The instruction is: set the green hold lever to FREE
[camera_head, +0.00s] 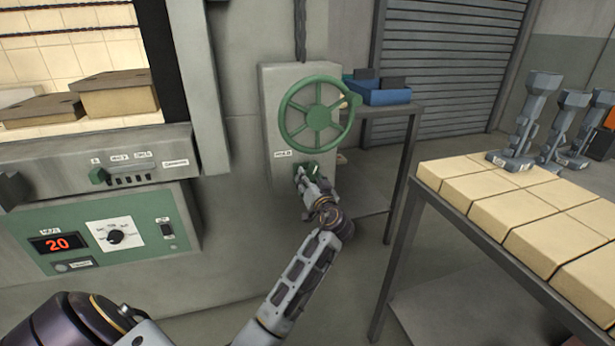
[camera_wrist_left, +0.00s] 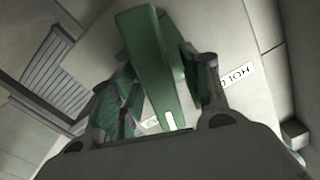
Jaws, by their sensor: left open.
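The green hold lever (camera_wrist_left: 153,65) fills the middle of the left wrist view, between the two fingers of my left gripper (camera_wrist_left: 160,95). A white mark shows near its lower end. In the head view my left gripper (camera_head: 305,178) is at the grey box (camera_head: 272,110), just under the green handwheel (camera_head: 316,112), and covers most of the lever. The jaws are open around the lever; I cannot tell whether a finger touches it. A HOLD label (camera_head: 282,153) is on the box beside the lever, and it also shows in the wrist view (camera_wrist_left: 236,75). No FREE label is readable.
A furnace panel (camera_head: 110,225) with a red display reading 20 stands at left. A side table (camera_head: 400,110) holds a blue bin (camera_head: 385,95). At right a table bears pale blocks (camera_head: 530,200) and grey metal pieces (camera_head: 520,115). The handwheel sits close above my gripper.

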